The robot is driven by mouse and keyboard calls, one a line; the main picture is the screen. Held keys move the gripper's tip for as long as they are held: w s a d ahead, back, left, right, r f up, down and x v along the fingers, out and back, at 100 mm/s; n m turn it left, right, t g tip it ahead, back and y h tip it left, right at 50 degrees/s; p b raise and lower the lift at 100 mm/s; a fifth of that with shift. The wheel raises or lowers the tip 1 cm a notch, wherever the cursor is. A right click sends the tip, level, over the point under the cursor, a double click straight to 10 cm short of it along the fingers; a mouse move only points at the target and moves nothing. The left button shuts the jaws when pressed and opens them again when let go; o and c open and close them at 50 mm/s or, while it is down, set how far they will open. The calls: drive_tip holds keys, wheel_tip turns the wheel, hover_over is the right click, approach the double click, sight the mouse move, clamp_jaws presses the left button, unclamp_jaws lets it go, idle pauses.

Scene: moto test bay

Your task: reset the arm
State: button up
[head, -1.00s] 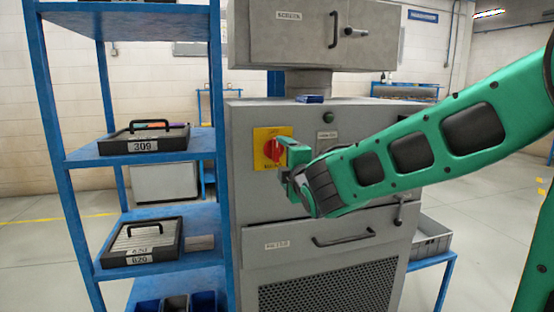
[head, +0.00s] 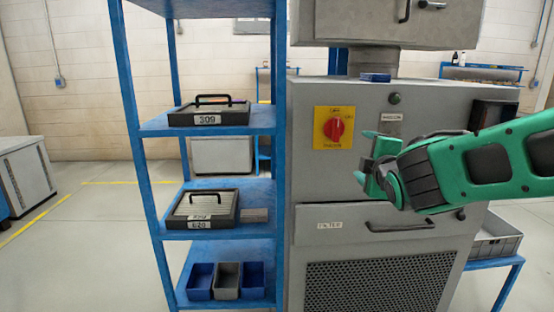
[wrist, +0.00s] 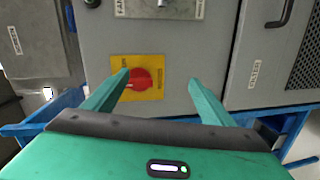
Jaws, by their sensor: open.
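My green arm reaches in from the right in the head view. My gripper (head: 369,162) is open and empty, in front of the grey machine (head: 310,180). The red rotary switch (head: 334,129) sits on a yellow plate (head: 320,141) on the machine's front, just left of my gripper. In the wrist view the red switch (wrist: 138,79) shows beyond and between the two open fingers (wrist: 158,88), nearer the left one. The fingers look apart from the switch.
A blue shelf (head: 150,125) stands left of the machine with filter trays (head: 208,113) and small bins (head: 227,283). A drawer handle (head: 400,224) sticks out below my gripper. A grey crate (head: 495,240) stands at right. The floor at left is clear.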

drive_tip(key=s+d+f+m+g+h, duration=0.2)
drive_tip(key=s+d+f+m+g, duration=0.7)
drive_tip(key=s+d+f+m, duration=0.45)
drive_tip(key=s+f+m+g+y, duration=0.1)
drive_tip(key=s+f+m+g, duration=0.1)
drive_tip(key=s, duration=0.6)
drive_tip(key=s+f+m+g+y, duration=0.1)
drive_tip(key=s+f+m+g, duration=0.1)
drive_tip(key=s, duration=0.6)
drive_tip(key=s+f+m+g+y, duration=0.1)
drive_tip(key=s+m+g, duration=0.2)
drive_tip(key=s, duration=0.5)
drive_tip(key=shift+s+d+f+m, duration=0.15)
drive_tip(key=shift+s+f+m, duration=0.2)
drive_tip(key=shift+m, duration=0.4)
